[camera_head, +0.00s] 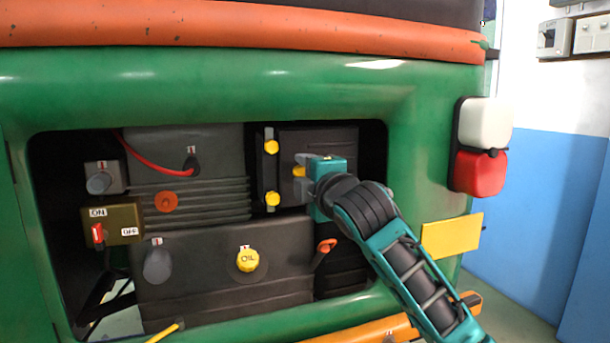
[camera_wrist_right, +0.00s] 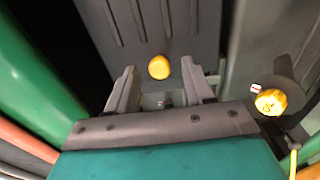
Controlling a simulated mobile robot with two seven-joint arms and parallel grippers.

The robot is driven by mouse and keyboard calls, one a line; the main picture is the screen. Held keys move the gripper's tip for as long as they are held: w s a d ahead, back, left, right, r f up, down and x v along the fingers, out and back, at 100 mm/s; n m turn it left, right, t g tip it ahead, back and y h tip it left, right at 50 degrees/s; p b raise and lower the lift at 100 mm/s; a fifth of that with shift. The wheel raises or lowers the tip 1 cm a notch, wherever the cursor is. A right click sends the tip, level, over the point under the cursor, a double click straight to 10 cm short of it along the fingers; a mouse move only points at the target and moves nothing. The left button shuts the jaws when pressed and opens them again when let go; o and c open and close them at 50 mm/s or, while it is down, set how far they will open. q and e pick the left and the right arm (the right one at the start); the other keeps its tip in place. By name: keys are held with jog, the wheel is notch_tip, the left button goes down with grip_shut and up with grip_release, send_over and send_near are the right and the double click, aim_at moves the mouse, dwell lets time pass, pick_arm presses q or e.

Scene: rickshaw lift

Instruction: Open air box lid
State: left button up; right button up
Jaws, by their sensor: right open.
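The air box (camera_head: 335,140) is a dark grey box in the upper right of the green vehicle's open bay. Two yellow knobs, an upper one (camera_head: 271,146) and a lower one (camera_head: 272,198), sit at its left edge. A third yellow knob (camera_head: 299,171) shows at my right gripper (camera_head: 302,171), which is in front of the box. In the right wrist view, a yellow knob (camera_wrist_right: 159,67) lies just ahead of and between the open fingertips (camera_wrist_right: 160,82), apparently not gripped. My gripper hides part of the lid. My left gripper is not in view.
The green bay frame (camera_head: 270,85) surrounds the opening. A yellow oil cap (camera_head: 247,260), an ON/OFF switch box (camera_head: 112,222) and an orange-handled lever (camera_head: 325,246) are nearby. A red and white lamp (camera_head: 483,147) is outside the bay at right.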

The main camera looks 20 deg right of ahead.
jog(key=shift+w, duration=0.25)
jog(key=shift+c, duration=0.4)
grip_shut()
